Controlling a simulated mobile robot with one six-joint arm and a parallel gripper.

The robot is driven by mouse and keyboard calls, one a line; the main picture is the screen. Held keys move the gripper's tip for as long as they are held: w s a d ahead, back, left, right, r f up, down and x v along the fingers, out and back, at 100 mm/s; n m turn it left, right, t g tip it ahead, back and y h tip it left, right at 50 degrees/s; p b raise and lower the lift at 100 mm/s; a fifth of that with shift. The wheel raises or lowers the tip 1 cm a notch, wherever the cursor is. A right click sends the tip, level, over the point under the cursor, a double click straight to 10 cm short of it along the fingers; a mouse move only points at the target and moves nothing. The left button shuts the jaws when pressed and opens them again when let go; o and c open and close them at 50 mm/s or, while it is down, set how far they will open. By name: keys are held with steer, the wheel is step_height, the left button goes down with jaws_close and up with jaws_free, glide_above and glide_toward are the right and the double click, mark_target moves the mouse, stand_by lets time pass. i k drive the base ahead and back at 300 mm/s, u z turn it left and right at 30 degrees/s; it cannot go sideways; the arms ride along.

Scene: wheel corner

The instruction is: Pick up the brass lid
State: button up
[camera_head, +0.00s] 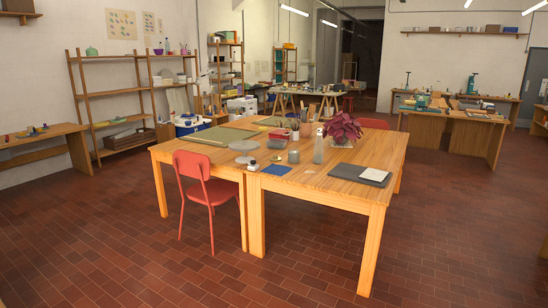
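I cannot make out the brass lid for certain. A small round yellowish piece (276,159) lies on the large wooden table (375,166) near its front left part. It may be the brass lid, but it is too small to tell. Beside it stand a grey cup (293,157) and a bottle (318,148). A small white-topped jar (253,166) stands at the table's front left. My gripper is not in view.
A red chair (206,184) stands at the table's left front side. The table also bears a dark red plant (342,129), a blue sheet (276,170) and a grey folder (349,173). Shelves (103,95) line the left wall. The brick floor (150,265) in front is clear.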

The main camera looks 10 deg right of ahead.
mark_target(275, 159)
steer(key=i, duration=2.5)
steer(key=z, duration=1.15)
steer(key=k, duration=0.15)
steer(key=u, duration=2.55)
steer(key=i, duration=1.2)
steer(key=u, duration=0.05)
